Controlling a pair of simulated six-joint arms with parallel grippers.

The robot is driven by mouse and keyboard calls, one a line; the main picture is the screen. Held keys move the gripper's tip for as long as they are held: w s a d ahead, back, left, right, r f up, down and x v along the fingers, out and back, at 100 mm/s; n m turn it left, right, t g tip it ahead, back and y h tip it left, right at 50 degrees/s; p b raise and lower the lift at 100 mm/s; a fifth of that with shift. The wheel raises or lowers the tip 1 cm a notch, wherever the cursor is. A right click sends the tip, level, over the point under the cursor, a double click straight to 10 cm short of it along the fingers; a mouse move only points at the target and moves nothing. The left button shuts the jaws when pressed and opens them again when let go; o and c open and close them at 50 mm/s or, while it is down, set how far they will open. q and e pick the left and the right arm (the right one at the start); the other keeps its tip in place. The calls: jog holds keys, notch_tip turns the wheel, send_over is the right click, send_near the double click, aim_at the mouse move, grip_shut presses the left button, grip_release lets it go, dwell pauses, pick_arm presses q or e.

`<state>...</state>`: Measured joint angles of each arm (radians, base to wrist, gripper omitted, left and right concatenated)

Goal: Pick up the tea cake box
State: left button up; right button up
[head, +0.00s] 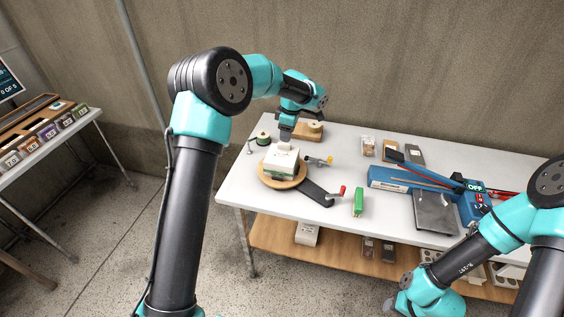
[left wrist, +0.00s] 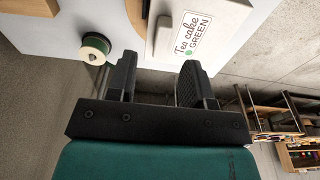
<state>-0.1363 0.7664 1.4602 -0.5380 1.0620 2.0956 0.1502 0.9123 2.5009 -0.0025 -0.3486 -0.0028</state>
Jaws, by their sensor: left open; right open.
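The tea cake box (head: 281,157) is a small white box on a round wooden turntable (head: 270,182) at the left part of the table. In the left wrist view the box (left wrist: 225,14) shows its label, "Tea cake GREEN", beyond the fingertips at the top; part of it is cut off. My left gripper (head: 286,138) is right above the back of the box in the head view. In the left wrist view it (left wrist: 160,62) is open with nothing between its fingers. My right gripper is out of view; only its arm shows at lower right.
A green spool (left wrist: 95,48) stands left of the fingers in the left wrist view. A dark arm with a red handle and a green object (head: 358,202) lie right of the turntable. A blue sealer (head: 400,181) and a dark plate (head: 436,212) fill the right side.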

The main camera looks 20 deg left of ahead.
aim_at(284, 144)
pick_arm(q)
jog(key=shift+f, duration=0.1)
jog(key=shift+s+a+f, duration=0.1)
jog(key=shift+a+f, duration=0.1)
jog(key=shift+f, duration=1.05)
jog(key=shift+s+a+f, duration=0.1)
jog(key=shift+a+f, duration=0.1)
jog(key=shift+f, duration=1.05)
jog(key=shift+c, duration=0.4)
grip_shut()
jog(key=shift+r, duration=0.2)
jog(key=shift+r, duration=1.45)
jog(key=shift+s+d+r, duration=0.1)
jog(key=shift+s+r, duration=0.1)
jog(key=shift+r, duration=0.05)
jog(key=s+d, duration=0.2)
jog(key=s, duration=0.5)
jog(key=s+d+r, duration=0.1)
jog(key=s+d, duration=0.2)
jog(key=s, duration=0.4)
jog(key=shift+s+d+r, duration=0.15)
jog(key=shift+s, duration=0.15)
